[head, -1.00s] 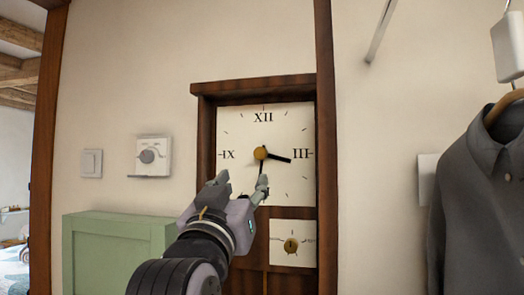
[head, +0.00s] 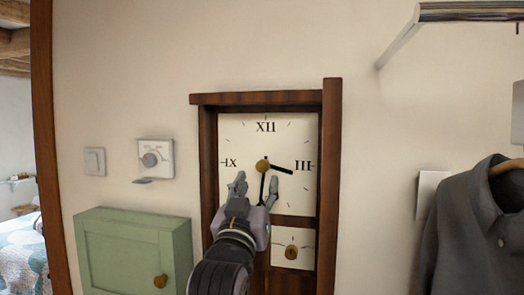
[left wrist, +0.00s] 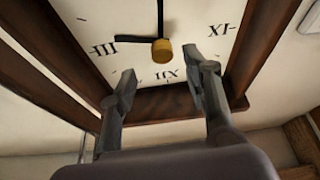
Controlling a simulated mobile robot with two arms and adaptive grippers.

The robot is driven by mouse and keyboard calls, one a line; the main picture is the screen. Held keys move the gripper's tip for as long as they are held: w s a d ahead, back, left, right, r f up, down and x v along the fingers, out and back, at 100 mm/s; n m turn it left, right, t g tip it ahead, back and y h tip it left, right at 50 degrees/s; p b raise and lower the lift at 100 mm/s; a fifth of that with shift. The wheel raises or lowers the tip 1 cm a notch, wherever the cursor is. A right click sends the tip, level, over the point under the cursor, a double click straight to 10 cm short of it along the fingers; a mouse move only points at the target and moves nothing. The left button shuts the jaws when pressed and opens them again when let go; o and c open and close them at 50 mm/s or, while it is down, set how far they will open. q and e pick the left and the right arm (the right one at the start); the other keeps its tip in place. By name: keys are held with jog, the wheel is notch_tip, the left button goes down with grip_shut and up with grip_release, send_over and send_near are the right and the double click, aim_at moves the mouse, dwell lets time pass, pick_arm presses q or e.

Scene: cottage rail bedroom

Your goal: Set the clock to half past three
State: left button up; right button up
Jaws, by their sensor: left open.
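The clock face (head: 288,140) is cream with Roman numerals in a dark wooden case (head: 209,130). Its short thick hand (head: 282,170) points a little below III. Its thin long hand (head: 262,186) points nearly straight down, its lower end partly behind my gripper. A brass knob (head: 263,165) sits at the hub. My left gripper (head: 256,182) is open and empty in front of the lower face, fingertips just below the knob. In the left wrist view the face is upside down, and the knob (left wrist: 162,52) shows just beyond and between the open fingers (left wrist: 160,64).
A rail (head: 455,12) and a grey shirt (head: 470,230) are at the right.

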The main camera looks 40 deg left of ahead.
aim_at(262, 169)
pick_arm(q)
jog(key=r+p, duration=0.1)
jog(key=p, duration=0.2)
jog(key=shift+w+a, duration=0.3)
jog(key=x, duration=0.2)
jog(key=p+x, duration=0.2)
jog(key=x, duration=0.1)
jog(key=shift+w+a+f, duration=0.2)
jog(key=shift+w+a, duration=0.05)
jog(key=shift+w, duration=0.1)
jog(key=shift+s, duration=0.15)
grip_shut()
